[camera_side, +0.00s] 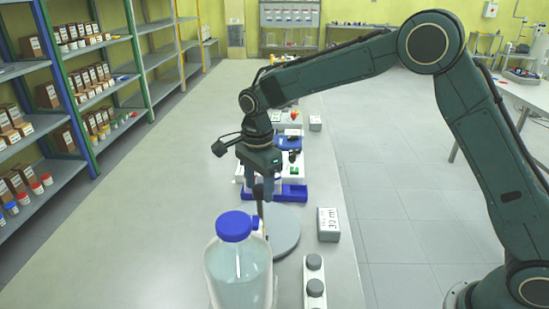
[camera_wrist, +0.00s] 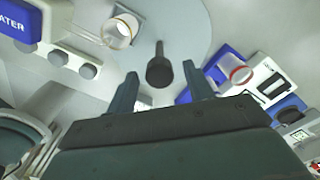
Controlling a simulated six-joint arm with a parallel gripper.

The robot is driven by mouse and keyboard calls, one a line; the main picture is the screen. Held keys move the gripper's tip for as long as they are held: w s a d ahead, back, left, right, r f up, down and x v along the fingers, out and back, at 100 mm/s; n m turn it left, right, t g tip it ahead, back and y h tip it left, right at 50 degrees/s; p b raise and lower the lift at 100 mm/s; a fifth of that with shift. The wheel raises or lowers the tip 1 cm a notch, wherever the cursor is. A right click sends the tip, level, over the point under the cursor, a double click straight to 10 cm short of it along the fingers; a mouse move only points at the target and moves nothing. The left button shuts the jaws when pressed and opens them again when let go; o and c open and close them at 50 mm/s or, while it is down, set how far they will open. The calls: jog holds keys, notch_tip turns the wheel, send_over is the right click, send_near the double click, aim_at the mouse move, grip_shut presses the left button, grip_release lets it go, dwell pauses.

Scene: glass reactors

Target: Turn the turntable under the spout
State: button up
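The turntable is a flat grey disc (camera_side: 286,238) on the bench behind the large bottle, and it fills the top middle of the wrist view (camera_wrist: 185,28). A dark upright handle (camera_side: 258,198) stands at the disc; in the wrist view the handle (camera_wrist: 159,68) points up at the camera. My gripper (camera_side: 264,182) points down above the disc's far side. Its two fingers (camera_wrist: 160,76) are spread, with the handle showing between them and no visible contact. A clear glass vessel (camera_wrist: 121,31) stands by the disc. I cannot clearly make out the spout.
A clear bottle with a blue cap (camera_side: 234,226) stands nearest the side camera. A grey 30 ml display box (camera_side: 328,224) and a white strip with grey knobs (camera_side: 314,287) sit at right. A blue rack (camera_side: 293,193) lies beyond the disc.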

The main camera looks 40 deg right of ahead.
notch_tip(320, 180, up, 14)
dwell(0.9)
jog(key=shift+s, duration=0.1)
jog(key=s+d+r+n+t, duration=0.25)
jog(key=s+d+n, duration=0.2)
jog(key=s, duration=0.35)
jog(key=s+d+r+n+t, duration=0.1)
jog(key=s+d+r+n, duration=0.35)
jog(key=s, duration=0.35)
jog(key=s+d+f+n+t, duration=0.1)
jog(key=s+d+f+n, duration=0.1)
jog(key=s, duration=0.6)
jog(key=s+d+f+n+t, duration=0.1)
jog(key=s+f+n, duration=0.4)
jog(key=s+n, duration=0.2)
jog(key=shift+s+d, duration=0.35)
jog(key=shift+s, duration=0.2)
